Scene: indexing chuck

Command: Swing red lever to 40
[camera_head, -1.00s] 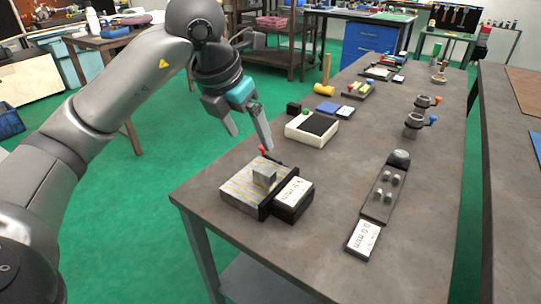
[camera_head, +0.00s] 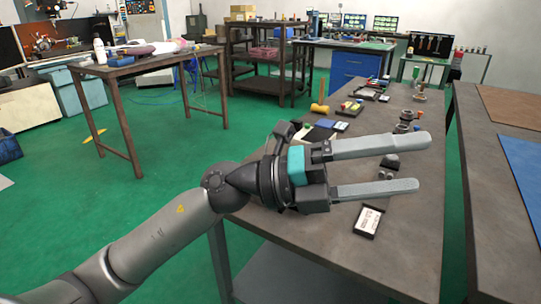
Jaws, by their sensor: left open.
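My left gripper (camera_head: 424,162) is open and empty. Its two long grey fingers point to the right above the workbench (camera_head: 400,240), one above the other in the picture. The grey block with the red lever is not visible in this view; my gripper and wrist cover the area of the bench where it stood. The lever's position and scale cannot be read. My right gripper is not in view.
A white label plate (camera_head: 368,221) lies on the bench below the fingers, with a dark rounded knob (camera_head: 390,161) between them. Behind the gripper are a black-topped white box (camera_head: 318,133) and a mallet (camera_head: 319,108). The front right of the bench is clear.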

